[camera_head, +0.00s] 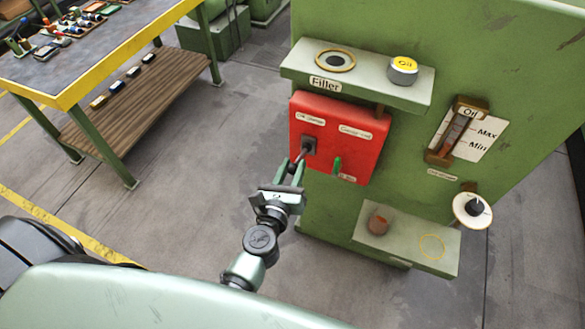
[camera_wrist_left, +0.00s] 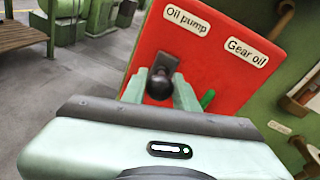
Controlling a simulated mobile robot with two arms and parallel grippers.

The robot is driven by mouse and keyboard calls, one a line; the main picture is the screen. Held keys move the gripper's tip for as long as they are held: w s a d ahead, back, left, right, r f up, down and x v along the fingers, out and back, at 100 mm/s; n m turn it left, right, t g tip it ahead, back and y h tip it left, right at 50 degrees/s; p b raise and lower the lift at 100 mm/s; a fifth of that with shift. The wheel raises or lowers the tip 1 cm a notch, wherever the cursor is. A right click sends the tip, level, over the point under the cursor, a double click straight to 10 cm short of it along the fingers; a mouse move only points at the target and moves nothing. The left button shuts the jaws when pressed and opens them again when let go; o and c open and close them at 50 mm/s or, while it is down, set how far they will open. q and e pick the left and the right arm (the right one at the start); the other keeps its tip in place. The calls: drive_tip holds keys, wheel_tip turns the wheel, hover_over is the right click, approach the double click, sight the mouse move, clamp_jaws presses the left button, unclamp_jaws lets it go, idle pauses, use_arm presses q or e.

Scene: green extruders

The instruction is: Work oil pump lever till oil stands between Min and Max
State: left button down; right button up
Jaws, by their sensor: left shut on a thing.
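The red panel (camera_head: 350,130) is on the front of the green machine, with a black oil pump lever (camera_head: 308,146) at its left. My left gripper (camera_head: 297,164) is shut on the lever's end. In the left wrist view, the lever's dark round knob (camera_wrist_left: 160,84) sits between the fingers (camera_wrist_left: 160,90), under the "Oil pump" label (camera_wrist_left: 186,20). The oil gauge (camera_head: 457,130) at the right has a brown frame with "Max" and "Min" marks beside it. The oil level in it is too small to tell. My right gripper is not in view.
A small green lever (camera_head: 337,165) is close to the right of my gripper. Above is a shelf with the filler opening (camera_head: 335,60) and an oil cap (camera_head: 403,70). A lower shelf (camera_head: 400,243) holds a brown cup (camera_head: 378,222). A workbench (camera_head: 90,50) stands at the left.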

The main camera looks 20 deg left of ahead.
use_arm(q)
drive_tip(key=shift+w+r+p, duration=0.3)
drive_tip(key=shift+r, duration=0.5)
drive_tip(key=c, duration=1.1)
unclamp_jaws()
drive_tip(key=shift+d, duration=0.1)
drive_tip(key=shift+f, duration=0.1)
drive_tip(key=shift+s+f, duration=0.1)
drive_tip(key=shift+s, duration=0.15)
drive_tip(key=s, duration=0.2)
drive_tip(key=s+b, duration=0.1)
drive_tip(key=s, duration=0.1)
drive_tip(key=s+b, duration=0.1)
drive_tip(key=s, duration=0.1)
drive_tip(key=shift+s+d+r, duration=0.1)
drive_tip(key=shift+d+r, duration=0.15)
drive_tip(key=shift+r, duration=0.05)
drive_tip(key=shift+s+r, duration=0.25)
drive_tip(key=shift+s, duration=0.25)
